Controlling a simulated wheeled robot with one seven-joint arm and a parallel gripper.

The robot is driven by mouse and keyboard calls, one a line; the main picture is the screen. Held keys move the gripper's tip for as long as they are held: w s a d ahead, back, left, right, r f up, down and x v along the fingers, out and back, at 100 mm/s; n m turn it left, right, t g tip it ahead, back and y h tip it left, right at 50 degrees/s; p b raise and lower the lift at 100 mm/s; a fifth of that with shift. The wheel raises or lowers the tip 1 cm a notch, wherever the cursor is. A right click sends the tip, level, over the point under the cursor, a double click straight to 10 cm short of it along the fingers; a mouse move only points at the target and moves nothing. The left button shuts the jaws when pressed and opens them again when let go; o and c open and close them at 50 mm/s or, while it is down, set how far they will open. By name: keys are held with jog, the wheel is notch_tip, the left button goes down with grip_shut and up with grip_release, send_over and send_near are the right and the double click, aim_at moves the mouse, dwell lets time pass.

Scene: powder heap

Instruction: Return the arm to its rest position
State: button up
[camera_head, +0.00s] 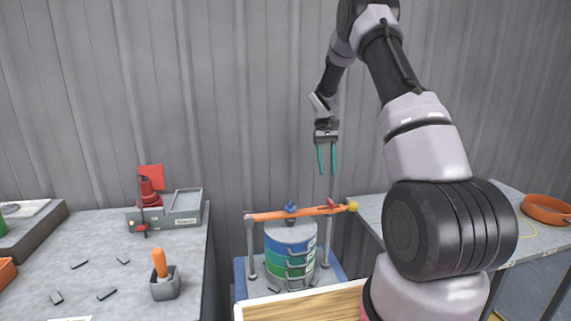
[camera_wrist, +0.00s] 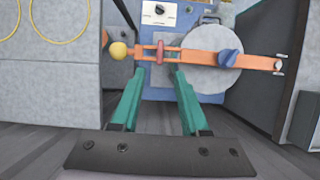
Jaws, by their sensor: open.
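My gripper (camera_head: 327,172) hangs from the raised arm with its two green fingers pointing down, apart and empty. It is above and slightly right of the drum with the orange bar. In the wrist view my gripper (camera_wrist: 158,78) shows both green fingers spread, with the orange bar (camera_wrist: 195,56) beyond their tips. No object is between the fingers.
An orange bar (camera_head: 270,214) with a yellow knob (camera_head: 352,207) lies across a banded drum (camera_head: 278,262). The left table (camera_head: 100,255) holds a grey box (camera_head: 182,210), a red device (camera_head: 150,185) and an orange-handled tool (camera_head: 160,263). An orange bowl (camera_head: 545,208) stands at right.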

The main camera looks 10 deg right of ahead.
jog(key=s+a+r+m+t+y, duration=0.1)
jog(key=s+a+r+t, duration=0.25)
jog(key=s+r, duration=0.75)
jog(key=s+a+r+m+t, duration=0.1)
jog(key=s+a+r+t, duration=0.25)
jog(key=s+r, duration=0.8)
jog(key=s+a+r+m+t+y, duration=0.1)
jog(key=s+a+r+m+t, duration=0.1)
jog(key=s+r+t, duration=0.2)
jog(key=s, duration=0.3)
jog(key=shift+s+r+t, duration=0.3)
jog(key=shift+s+r, duration=0.05)
